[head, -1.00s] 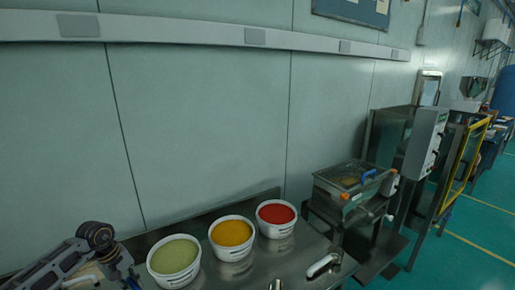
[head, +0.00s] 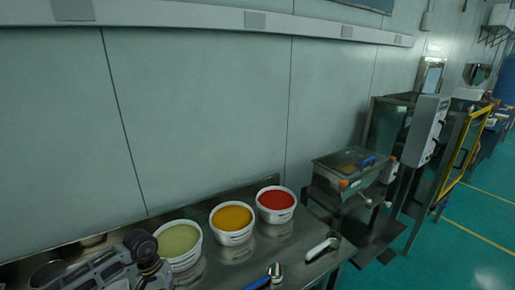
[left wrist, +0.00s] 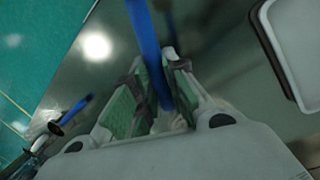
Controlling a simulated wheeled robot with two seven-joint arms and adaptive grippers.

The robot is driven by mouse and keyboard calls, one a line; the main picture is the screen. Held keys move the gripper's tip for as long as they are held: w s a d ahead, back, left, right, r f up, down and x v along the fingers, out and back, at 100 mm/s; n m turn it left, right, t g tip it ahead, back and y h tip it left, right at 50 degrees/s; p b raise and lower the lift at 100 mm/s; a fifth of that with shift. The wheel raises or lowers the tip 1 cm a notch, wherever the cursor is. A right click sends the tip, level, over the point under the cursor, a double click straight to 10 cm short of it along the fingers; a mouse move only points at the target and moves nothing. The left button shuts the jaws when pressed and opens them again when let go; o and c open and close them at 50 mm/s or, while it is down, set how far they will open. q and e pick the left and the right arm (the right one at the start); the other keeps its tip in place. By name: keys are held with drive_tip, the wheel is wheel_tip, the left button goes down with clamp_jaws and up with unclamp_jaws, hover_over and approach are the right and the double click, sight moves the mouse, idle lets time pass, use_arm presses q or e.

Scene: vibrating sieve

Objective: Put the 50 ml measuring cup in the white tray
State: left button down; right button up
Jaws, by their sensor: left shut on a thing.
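My left gripper (left wrist: 160,75) is shut on a long blue handle (left wrist: 146,35) in the left wrist view. The handle runs out of the top of that view, so its cup and size mark are hidden. A white tray (left wrist: 298,40) with a dark rim is partly seen at the upper right, apart from the gripper. In the head view a metal cup end (head: 275,270) with a blue handle shows at the bottom edge; I cannot tell whether it is the held one. My right gripper is not in view.
Bowls of green (head: 179,240), yellow (head: 232,222) and red (head: 276,204) material stand on the steel table. A white scoop (head: 322,247) lies right of them. A clear-lidded box (head: 350,168) stands beyond. Another blue-handled tool (left wrist: 75,110) is near the table edge.

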use_arm(q)
drive_tip(key=w+d+r+m, duration=0.1)
drive_tip(key=w+d+r, duration=0.2)
drive_tip(key=d, duration=0.3)
drive_tip(key=shift+w+d+r, duration=0.15)
drive_tip(key=shift+r, duration=0.35)
